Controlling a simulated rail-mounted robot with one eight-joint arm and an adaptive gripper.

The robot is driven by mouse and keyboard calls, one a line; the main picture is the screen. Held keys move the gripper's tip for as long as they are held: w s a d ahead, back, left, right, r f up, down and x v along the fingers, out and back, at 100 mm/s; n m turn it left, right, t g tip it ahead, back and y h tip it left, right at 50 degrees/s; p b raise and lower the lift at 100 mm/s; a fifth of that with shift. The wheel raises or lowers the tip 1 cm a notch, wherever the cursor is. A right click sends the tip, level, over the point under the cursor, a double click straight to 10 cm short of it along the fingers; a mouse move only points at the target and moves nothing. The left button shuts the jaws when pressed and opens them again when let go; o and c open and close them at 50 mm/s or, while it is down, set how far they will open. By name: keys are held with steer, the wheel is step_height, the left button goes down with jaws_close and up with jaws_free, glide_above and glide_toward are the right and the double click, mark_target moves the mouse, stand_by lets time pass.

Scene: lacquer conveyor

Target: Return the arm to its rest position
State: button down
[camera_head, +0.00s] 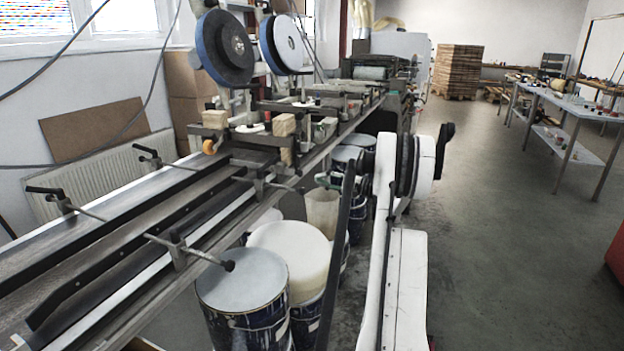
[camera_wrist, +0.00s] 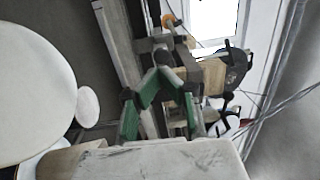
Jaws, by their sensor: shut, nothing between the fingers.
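My gripper (camera_wrist: 163,62) shows in the wrist view, its green and black finger links meeting at their tips. It is shut and empty. Behind the fingertips, the conveyor's machine parts and a pale wooden block (camera_wrist: 208,75) show; I cannot tell the distance.
Drums (camera_head: 245,310) stand beside and under the conveyor, close left of my arm. Two large reels (camera_head: 225,48) rise above the line. A bench (camera_head: 575,105) stands at the right and stacked pallets (camera_head: 457,70) at the back.

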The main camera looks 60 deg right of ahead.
steer(key=v, duration=0.8)
steer(key=shift+s+p, duration=0.25)
steer(key=shift+p, duration=0.1)
steer(key=shift+r, duration=0.1)
